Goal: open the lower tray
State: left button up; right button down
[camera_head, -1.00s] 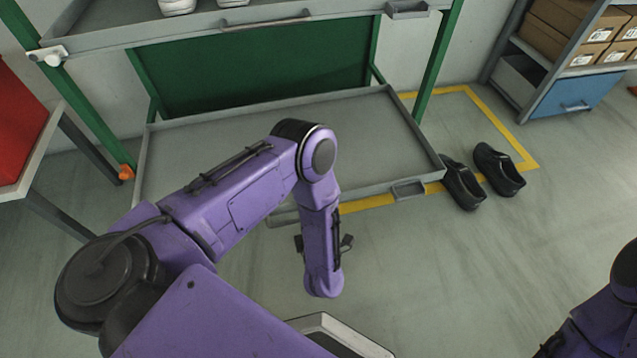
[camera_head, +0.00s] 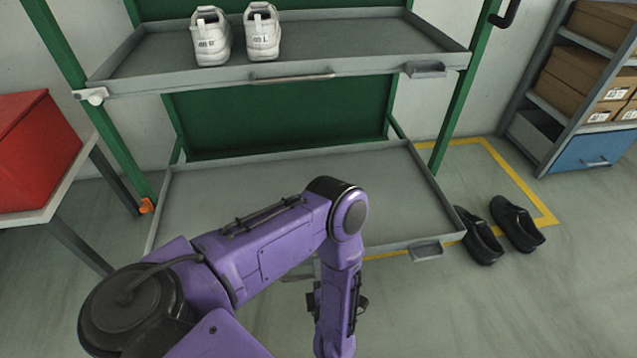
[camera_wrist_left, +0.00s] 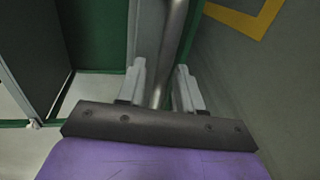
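The lower tray (camera_head: 245,205) is a shallow grey tray in the green rack. Its front reaches well forward of the rack posts and the upper tray, so it stands pulled out. It looks empty. Its front bar handle (camera_wrist_left: 173,45) runs between the two fingers of my left gripper (camera_wrist_left: 160,85) in the left wrist view. The fingers look apart, with a gap beside the bar; contact is hard to tell. In the head view, my left forearm hides the fingers and part of the tray's front edge. My right gripper is not in view.
The upper tray (camera_head: 345,48) holds a pair of white shoes (camera_head: 262,32). Black shoes (camera_head: 480,238) stand on the floor right of the lower tray. A red box (camera_head: 35,150) sits on a table at left. A shelf with cartons (camera_head: 580,85) stands at right. The front floor is clear.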

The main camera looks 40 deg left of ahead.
pick_arm(q)
jog(key=p+v, duration=0.2)
jog(key=v, duration=0.8)
jog(key=shift+s+d, duration=0.2)
